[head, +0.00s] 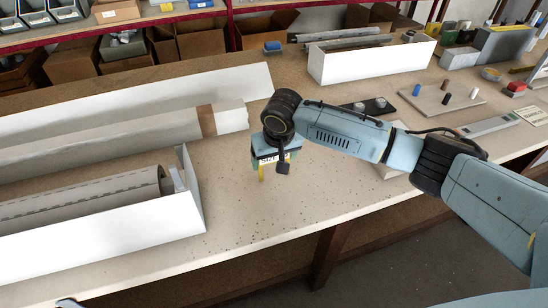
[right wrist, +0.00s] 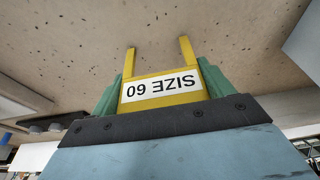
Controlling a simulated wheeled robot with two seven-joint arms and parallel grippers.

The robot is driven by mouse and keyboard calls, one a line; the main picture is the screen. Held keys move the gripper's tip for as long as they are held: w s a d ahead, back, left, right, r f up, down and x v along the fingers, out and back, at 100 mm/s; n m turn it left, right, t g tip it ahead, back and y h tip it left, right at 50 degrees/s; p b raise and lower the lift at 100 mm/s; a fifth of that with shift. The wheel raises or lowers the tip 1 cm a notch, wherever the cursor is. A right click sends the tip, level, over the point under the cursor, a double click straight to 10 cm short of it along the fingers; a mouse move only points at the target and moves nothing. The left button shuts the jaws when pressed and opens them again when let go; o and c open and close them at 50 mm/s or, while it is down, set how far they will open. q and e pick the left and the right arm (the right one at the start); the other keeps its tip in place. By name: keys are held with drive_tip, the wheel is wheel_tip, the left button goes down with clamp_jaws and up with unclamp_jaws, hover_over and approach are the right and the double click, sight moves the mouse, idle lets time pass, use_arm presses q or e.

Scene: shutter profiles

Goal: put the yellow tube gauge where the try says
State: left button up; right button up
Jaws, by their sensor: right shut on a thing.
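The yellow tube gauge (right wrist: 164,84) is a two-pronged fork with a white label that reads "SIZE 60", upside down in the right wrist view. My right gripper (right wrist: 160,92) is shut on it, with a green finger on each side of its body. The prongs are empty and point away from the gripper. In the head view the gauge (head: 261,174) hangs beneath the right gripper (head: 272,160), prongs downward over the bare bench middle. I cannot tell how far it is above the top.
The bench (head: 235,215) is bare right of the box. Behind are a white bin (head: 365,62), a peg board (head: 443,103) and a small card (head: 533,115), unreadable.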

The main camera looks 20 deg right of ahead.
drive_tip(key=shift+f, duration=0.15)
drive_tip(key=o, duration=0.9)
use_arm(q)
drive_tip(key=shift+s, duration=0.5)
drive_tip(key=shift+r+p, duration=0.7)
use_arm(e)
drive_tip(key=v, duration=1.2)
